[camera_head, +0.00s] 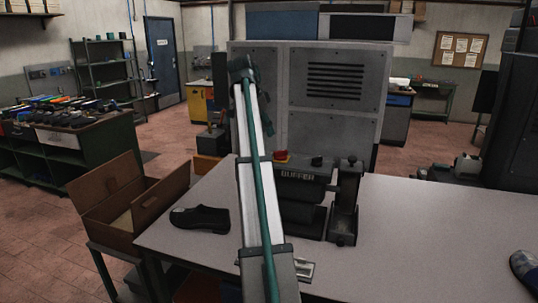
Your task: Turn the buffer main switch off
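The buffer (297,176) stands on the grey table, a dark machine with its name in pale letters on the front. On its top are a red switch knob (281,155) with a little yellow at its base and a black knob (316,161) to the right. The knobs are too small to read their settings. My arm rises from the bottom of the picture, in front of the buffer's left part, and hides that part.
A black shoe (200,218) lies on the table (420,235) left of the buffer; a patterned shoe (526,270) lies at the right edge. An open brown box (112,200) stands left of the table. A grey cabinet (338,95) rises behind.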

